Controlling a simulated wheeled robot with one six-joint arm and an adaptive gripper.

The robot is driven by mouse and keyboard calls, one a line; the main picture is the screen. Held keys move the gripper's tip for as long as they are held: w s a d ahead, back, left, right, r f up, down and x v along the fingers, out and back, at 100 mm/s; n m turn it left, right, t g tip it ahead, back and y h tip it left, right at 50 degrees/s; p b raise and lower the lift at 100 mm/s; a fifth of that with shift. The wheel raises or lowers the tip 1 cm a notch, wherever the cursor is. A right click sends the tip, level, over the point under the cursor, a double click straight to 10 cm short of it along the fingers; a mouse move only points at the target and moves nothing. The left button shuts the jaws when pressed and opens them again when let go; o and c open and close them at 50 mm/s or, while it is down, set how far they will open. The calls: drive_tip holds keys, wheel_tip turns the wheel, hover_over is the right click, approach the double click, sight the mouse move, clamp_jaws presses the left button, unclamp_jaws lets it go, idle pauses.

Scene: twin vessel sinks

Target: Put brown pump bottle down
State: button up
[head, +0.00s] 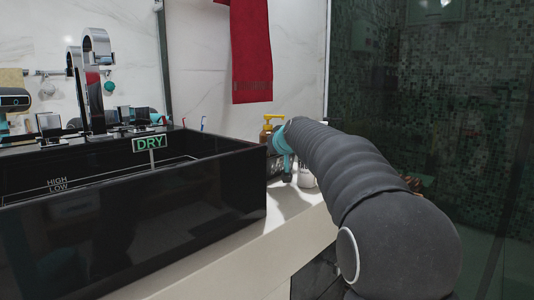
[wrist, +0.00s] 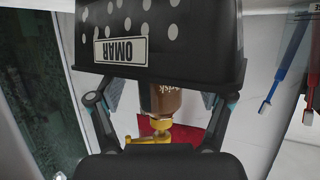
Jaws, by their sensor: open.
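The brown pump bottle (head: 265,133) stands upright behind my gripper at the far right end of the sink counter, with its yellow pump on top. Its lower part is hidden in the head view. In the wrist view the brown bottle (wrist: 160,100) appears between the finger lines, pump toward the picture's bottom. My gripper (head: 285,168) is low by the counter, partly hidden by my arm. In the wrist view my gripper (wrist: 160,103) is open, its fingers wide apart with a gap on both sides of the bottle.
A black, white-dotted container labelled OMAR (wrist: 190,55) covers part of the bottle in the wrist view. A whitish container (head: 306,178) stands right of my gripper. The black sink (head: 190,200) is left. Toothbrushes (wrist: 285,68) and a red towel (head: 251,50) are nearby.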

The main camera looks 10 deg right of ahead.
sight(274, 160)
drive_tip(key=shift+v, duration=1.85)
